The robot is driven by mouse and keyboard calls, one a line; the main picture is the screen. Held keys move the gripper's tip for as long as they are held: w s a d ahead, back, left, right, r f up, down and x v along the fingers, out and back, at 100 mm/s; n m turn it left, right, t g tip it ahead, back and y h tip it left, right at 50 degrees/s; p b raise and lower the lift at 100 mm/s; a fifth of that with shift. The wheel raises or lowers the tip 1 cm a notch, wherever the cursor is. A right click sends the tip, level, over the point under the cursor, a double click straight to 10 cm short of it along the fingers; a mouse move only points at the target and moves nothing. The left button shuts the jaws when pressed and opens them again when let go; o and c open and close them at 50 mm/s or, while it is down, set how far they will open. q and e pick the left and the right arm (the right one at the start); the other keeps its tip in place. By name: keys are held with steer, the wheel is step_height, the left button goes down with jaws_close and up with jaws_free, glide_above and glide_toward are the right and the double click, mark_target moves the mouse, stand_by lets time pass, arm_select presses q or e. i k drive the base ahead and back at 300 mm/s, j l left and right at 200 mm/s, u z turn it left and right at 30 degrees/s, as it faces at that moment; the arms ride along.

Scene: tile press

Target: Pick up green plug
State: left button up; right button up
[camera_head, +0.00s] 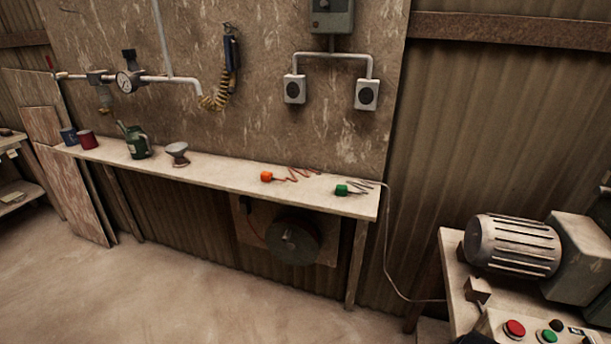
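The green plug (341,190) lies near the right end of the narrow wall bench (229,174). A dark coiled cord runs from it to the right, and a pale cable hangs from the bench's right end down toward the machine. An orange-red plug (266,176) with a red coiled cord lies to its left on the same bench. Two wall sockets, a left one (295,89) and a right one (367,95), are mounted above the bench, each with a dark round face. Neither of my grippers shows in the head view.
A motor (512,245) and a panel with a red button (514,328) and a green button (547,336) stand at the right.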

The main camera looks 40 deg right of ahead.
mark_target(341, 190)
steer(key=i+z, duration=0.4)
steer(key=i+j+z, duration=0.55)
steer(key=i+z, duration=0.2)
